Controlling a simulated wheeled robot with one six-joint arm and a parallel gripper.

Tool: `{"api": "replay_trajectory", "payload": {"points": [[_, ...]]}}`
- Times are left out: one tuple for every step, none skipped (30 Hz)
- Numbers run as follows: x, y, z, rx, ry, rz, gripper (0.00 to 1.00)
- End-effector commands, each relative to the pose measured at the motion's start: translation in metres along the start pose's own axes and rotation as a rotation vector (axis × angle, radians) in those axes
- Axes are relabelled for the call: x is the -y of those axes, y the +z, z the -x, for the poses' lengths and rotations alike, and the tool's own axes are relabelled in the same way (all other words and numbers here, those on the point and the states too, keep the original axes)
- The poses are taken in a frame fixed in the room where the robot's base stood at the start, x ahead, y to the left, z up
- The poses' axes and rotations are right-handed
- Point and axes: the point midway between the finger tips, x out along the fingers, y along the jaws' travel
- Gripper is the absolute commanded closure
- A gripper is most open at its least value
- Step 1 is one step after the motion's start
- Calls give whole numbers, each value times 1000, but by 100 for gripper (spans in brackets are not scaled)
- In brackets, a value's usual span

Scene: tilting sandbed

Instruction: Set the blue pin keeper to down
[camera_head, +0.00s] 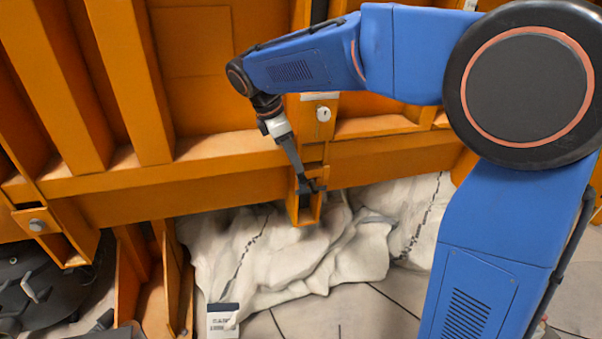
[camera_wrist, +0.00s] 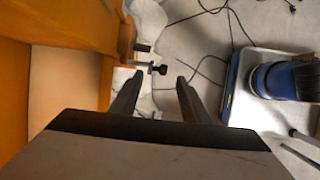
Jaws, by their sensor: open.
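My gripper (camera_head: 307,184) reaches down to the orange bracket at the lower edge of the orange frame. In the wrist view my gripper (camera_wrist: 159,78) is open, its two dark fingers apart with nothing held between them. A small dark fitting (camera_wrist: 150,67) sticks out from the orange bracket, just beyond the fingertips and nearer the left one. I cannot tell whether it touches a finger. I see no clearly blue pin keeper; the fitting may be it, but its colour looks dark and its up or down setting cannot be told.
The orange frame (camera_head: 160,190) fills the back, with ribs and a lower beam. Crumpled white sheeting (camera_head: 270,255) lies below it, with a small label (camera_head: 222,320) at the front. Dark round equipment (camera_head: 35,290) stands at lower left. Cables (camera_wrist: 205,45) lie on the grey floor.

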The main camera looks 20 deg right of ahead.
Motion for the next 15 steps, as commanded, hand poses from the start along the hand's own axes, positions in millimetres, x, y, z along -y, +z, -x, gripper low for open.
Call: {"api": "replay_trajectory", "payload": {"points": [[1,0,-10,1,-4,0,58],[1,0,-15,1,-3,0,58],[1,1,-22,1,-4,-1,58],[1,1,-27,1,-3,-1,58],[1,1,-32,1,-3,-1,58],[1,0,-38,1,-3,-1,58],[1,0,-42,0,-3,0,58],[1,0,-46,0,-3,0,58],[1,0,-51,1,-3,0,58],[1,0,-54,0,-3,0,58],[0,0,-57,0,-2,-1,58],[0,0,-60,0,-2,-1,58],[0,0,-62,0,-2,-1,58],[1,0,-64,0,-2,-1,58],[1,0,-66,0,-3,-1,58]]}}
